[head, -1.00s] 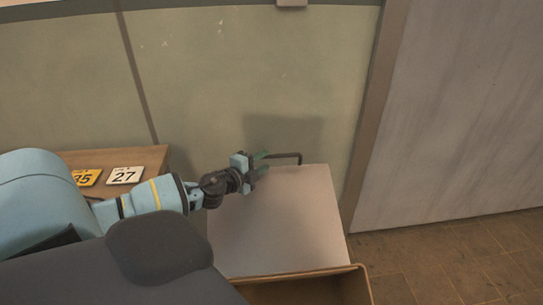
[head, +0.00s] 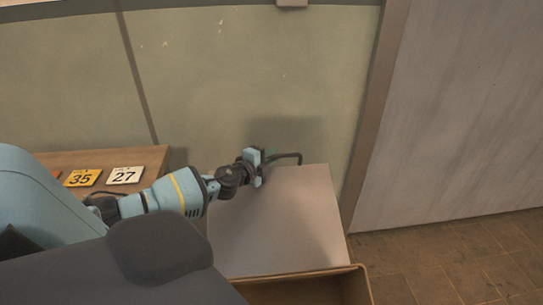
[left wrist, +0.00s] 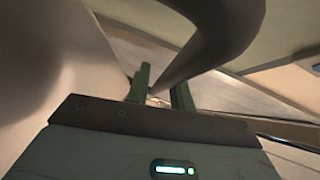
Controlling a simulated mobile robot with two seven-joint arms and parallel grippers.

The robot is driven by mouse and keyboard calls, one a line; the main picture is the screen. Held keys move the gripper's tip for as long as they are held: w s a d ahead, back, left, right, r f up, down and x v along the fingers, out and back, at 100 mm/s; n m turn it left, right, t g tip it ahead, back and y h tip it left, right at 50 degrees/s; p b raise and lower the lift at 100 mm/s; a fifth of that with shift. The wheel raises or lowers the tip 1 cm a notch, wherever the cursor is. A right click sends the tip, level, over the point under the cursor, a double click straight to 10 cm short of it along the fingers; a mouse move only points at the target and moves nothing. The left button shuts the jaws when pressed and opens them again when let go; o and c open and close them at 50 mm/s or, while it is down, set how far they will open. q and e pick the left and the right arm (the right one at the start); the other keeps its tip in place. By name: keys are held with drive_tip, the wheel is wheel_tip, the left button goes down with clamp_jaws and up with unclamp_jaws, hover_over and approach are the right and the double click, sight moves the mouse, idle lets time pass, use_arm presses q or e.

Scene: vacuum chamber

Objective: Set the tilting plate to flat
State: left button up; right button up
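A pale, smooth plate (head: 285,225), which I take to be the tilting plate, lies in the lower middle of the head view. I cannot tell its angle well. A dark bent bar handle (head: 291,155) stands at its far edge. My left gripper (head: 272,154) is at the left end of this bar. In the left wrist view the thick dark bar (left wrist: 205,48) runs down from the upper right to between the two green fingers (left wrist: 160,88). The fingers stand a little apart; whether they press on the bar is unclear. My right gripper is not in view.
A brown open box edge (head: 300,274) lies below the plate. A greenish wall (head: 220,70) stands close behind. Tiled floor (head: 430,265) is clear at right.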

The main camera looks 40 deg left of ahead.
use_arm(q)
clamp_jaws()
